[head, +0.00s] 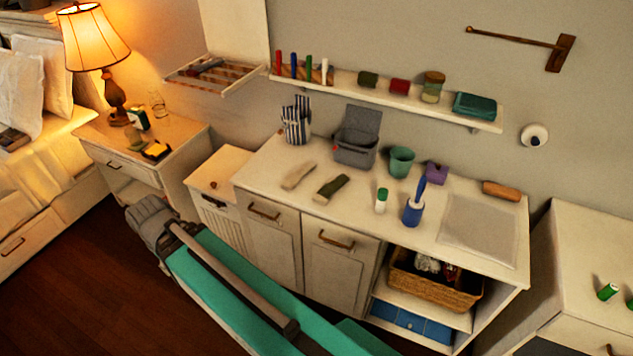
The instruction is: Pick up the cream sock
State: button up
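The cream sock (297,175) appears to be the small cream strip lying flat on the white counter, left of a similar dark olive one (331,189). Both look like folded socks, but the detail is blurry. My gripper (146,215) is at the lower left, in front of the small cabinet and below the counter top. It is well apart from the cream sock. Its fingers are too unclear to tell whether they are open or shut.
The counter (322,226) also holds a striped cup (296,122), grey bin (357,138), green cup (400,161), white bottle (381,200) and blue brush holder (413,211). A wall shelf (375,95) hangs above. A lamp (94,40) stands on the nightstand (185,130).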

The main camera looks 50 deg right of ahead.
aim_at(293, 179)
jog(key=u, duration=0.05)
jog(key=k, duration=1.15)
jog(key=z, duration=1.35)
jog(key=i, duration=1)
jog(key=z, duration=0.05)
